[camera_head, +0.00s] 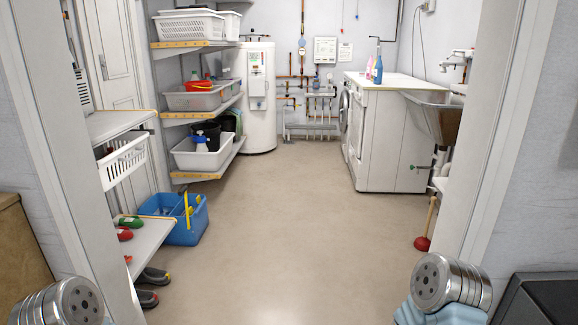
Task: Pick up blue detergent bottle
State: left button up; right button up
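A small blue bottle (378,70), the likely blue detergent bottle, stands upright on the white top of the washing machine (391,140) at the back right. A pink bottle (369,69) stands close at its left. Both are far off and small, so labels cannot be read. Metal round parts of my two arms show at the bottom left and bottom right corners. Neither gripper is visible, and nothing of mine is near the bottles.
I face a doorway with frames on both sides. The floor (285,235) ahead is clear. Shelves (205,175) and a blue bucket (185,218) line the left. A sink basin (437,115) and red plunger (424,242) stand at the right.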

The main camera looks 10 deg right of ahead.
aim_at(378, 70)
jog(key=i, duration=2.35)
jog(key=i+l+z, duration=0.15)
jog(key=i, duration=2.25)
jog(key=i+j+z, duration=0.1)
jog(key=i+z, duration=0.35)
jog(key=i+j+z, duration=0.3)
jog(key=i+z, duration=0.15)
jog(key=i+j+z, duration=0.7)
jog(key=j+z, duration=0.2)
jog(key=i+j+z, duration=0.2)
jog(key=j+z, duration=0.25)
jog(key=j, duration=0.2)
jog(key=i+j+z, duration=0.1)
jog(key=j+z, duration=0.35)
jog(key=j, duration=0.2)
